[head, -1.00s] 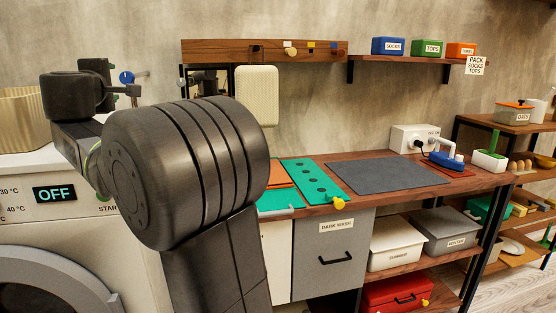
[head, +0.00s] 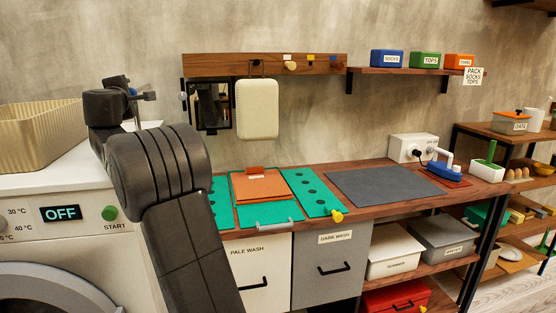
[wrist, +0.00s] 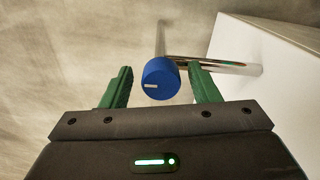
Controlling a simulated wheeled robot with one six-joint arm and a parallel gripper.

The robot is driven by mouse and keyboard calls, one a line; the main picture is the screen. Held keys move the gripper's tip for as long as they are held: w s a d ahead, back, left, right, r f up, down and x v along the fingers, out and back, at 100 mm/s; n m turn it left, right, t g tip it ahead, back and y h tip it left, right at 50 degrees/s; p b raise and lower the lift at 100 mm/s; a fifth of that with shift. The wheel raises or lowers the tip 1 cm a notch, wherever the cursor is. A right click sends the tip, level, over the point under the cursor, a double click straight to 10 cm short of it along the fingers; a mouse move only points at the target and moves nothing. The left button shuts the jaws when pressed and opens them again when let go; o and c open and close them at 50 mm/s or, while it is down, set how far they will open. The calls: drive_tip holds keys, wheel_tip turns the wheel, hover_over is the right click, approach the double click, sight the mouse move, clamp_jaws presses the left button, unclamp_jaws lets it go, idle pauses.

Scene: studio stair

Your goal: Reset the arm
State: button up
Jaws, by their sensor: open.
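My gripper (wrist: 160,68) is open in the wrist view, with its two green fingers apart. A round blue knob (wrist: 159,80) with a pale mark shows between the fingers in that picture. It sits at the end of a metal pipe, and no finger clearly touches it. I cannot tell its distance from the fingers. In the head view my arm is folded up at the left, in front of the washing machine (head: 75,185). Its wrist is high near the wall, and the fingers are not clearly visible there.
A ribbed beige basket (head: 40,135) stands on the machine, close left of my wrist. A peg rail (head: 220,64) with a hanging pale board (head: 257,108) is to the right.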

drive_tip(key=n+p, duration=0.4)
drive_tip(key=shift+r, duration=0.15)
drive_tip(key=n+p, duration=0.3)
drive_tip(key=p, duration=0.1)
drive_tip(key=shift+w+n, duration=0.1)
drive_tip(key=shift+n, duration=0.3)
drive_tip(key=n+p, duration=0.5)
drive_tip(key=p, duration=0.4)
drive_tip(key=shift+n+p, duration=0.6)
drive_tip(key=shift+p, duration=0.3)
drive_tip(key=shift+n+p, duration=0.3)
drive_tip(key=shift+p, duration=0.25)
drive_tip(key=shift+f, duration=0.25)
